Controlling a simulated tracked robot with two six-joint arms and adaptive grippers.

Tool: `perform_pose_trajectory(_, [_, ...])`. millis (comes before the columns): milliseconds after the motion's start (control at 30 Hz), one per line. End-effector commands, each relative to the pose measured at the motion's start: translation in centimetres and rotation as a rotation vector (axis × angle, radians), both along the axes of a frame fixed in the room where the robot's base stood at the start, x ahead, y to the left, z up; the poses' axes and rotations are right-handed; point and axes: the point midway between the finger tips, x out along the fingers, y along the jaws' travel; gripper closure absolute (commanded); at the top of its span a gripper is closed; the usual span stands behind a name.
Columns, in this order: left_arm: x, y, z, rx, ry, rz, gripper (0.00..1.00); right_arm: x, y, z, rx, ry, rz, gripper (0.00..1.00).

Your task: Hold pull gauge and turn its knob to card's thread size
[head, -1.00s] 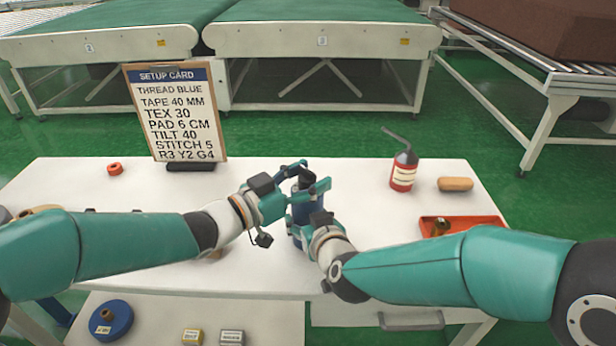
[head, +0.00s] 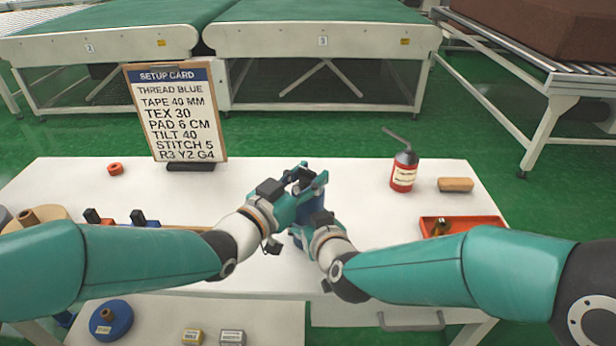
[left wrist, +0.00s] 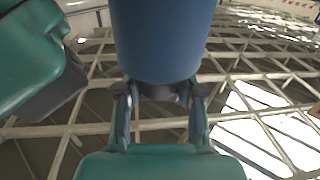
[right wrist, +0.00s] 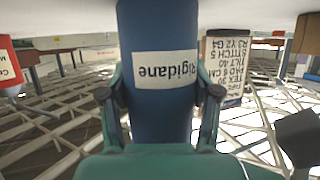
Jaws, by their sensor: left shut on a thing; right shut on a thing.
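The pull gauge is a blue cylinder (head: 316,206) held over the table between my two grippers. It fills the middle of the right wrist view (right wrist: 160,115), with a white label reading "Rigidane" upside down, and the left wrist view (left wrist: 162,40). My right gripper (right wrist: 160,93) is shut around its body. My left gripper (head: 308,179) is shut at its upper end; its fingers (left wrist: 160,92) hide the knob, and no scale is readable. The setup card (head: 176,115) stands upright at the back left and reads "THREAD BLUE" and "TEX 30". It also shows in the right wrist view (right wrist: 224,65).
A red oil can (head: 404,172), a tan block (head: 456,184) and an orange tray (head: 490,219) are on the right of the white table (head: 270,172). A red ring (head: 115,169) lies back left. A blue spool (head: 110,321) is on the lower shelf.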

Motion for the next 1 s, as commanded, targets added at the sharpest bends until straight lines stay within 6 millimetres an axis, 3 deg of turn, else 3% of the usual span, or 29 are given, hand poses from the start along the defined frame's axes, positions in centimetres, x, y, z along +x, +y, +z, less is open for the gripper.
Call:
perform_pose_trajectory(400, [-0.21,-0.34,0.09,0.004,-0.003,0.191,0.97,-0.04,0.2,0.03,-0.005,-0.002,0.006,1.0])
perform_pose_trajectory(800, [-0.15,-0.2,0.04,0.007,-0.002,0.213,0.97,-0.06,0.23,0.02,-0.007,-0.002,0.009,1.0])
perform_pose_trajectory(833, [-0.14,-0.21,0.04,0.007,-0.002,0.213,0.59,-0.07,0.24,0.02,-0.007,-0.002,0.009,1.0])
perform_pose_trajectory(933, [-0.14,-0.2,0.03,0.007,-0.002,0.214,0.42,-0.07,0.22,0.03,-0.005,-0.002,0.008,1.0])
perform_pose_trajectory(1000, [-0.11,-0.15,0.02,0.006,-0.001,0.215,0.4,-0.05,0.19,0.05,-0.004,-0.003,0.006,1.0])
